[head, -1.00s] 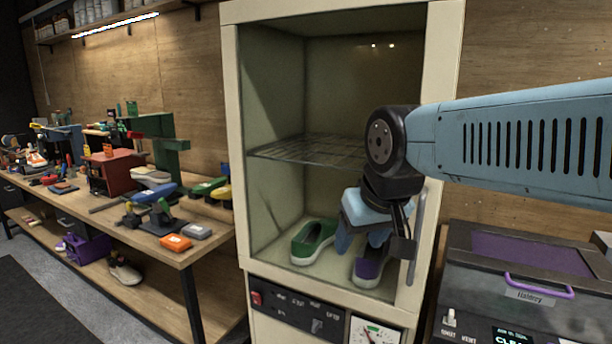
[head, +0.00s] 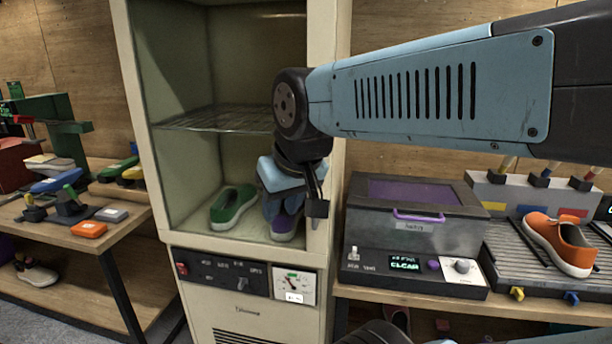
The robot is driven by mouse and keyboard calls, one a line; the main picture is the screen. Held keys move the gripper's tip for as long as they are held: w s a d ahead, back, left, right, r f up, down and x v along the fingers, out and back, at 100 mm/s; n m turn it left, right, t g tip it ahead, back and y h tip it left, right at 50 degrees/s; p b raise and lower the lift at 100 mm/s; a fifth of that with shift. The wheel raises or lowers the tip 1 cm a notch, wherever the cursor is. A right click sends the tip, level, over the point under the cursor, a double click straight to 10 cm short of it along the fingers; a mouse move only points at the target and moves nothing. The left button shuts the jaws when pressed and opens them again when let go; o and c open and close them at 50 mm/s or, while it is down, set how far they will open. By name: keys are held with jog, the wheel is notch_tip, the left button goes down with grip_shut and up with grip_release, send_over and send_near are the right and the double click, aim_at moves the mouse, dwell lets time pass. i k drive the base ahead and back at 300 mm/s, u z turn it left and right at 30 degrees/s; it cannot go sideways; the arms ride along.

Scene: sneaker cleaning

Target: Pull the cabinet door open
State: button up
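The cream cabinet (head: 146,130) stands left of centre in the head view. Its clear front door (head: 185,165) looks shut, with faint light reflections on it. Behind it are a wire shelf (head: 225,119), a green shoe (head: 233,207) and a purple shoe (head: 283,228). My gripper (head: 281,212) points down in front of the door's lower right part, near the right frame, and covers part of the purple shoe. The door handle is hidden behind my gripper and wrist. The fingers overlap in the picture, so their opening and any contact are unclear.
A control panel (head: 228,276) with a gauge sits below the door. A grey box with a purple handle (head: 418,216) and an orange sneaker (head: 560,243) on a rack stand on the right bench. A cluttered workbench (head: 35,238) stands left.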

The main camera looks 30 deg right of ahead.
aim_at(321, 14)
jog(key=u, duration=0.15)
jog(key=k, duration=0.25)
jog(key=u, duration=1)
jog(key=k, duration=1.65)
jog(key=z, duration=0.9)
jog(key=i, duration=1.05)
jog(key=u, duration=0.05)
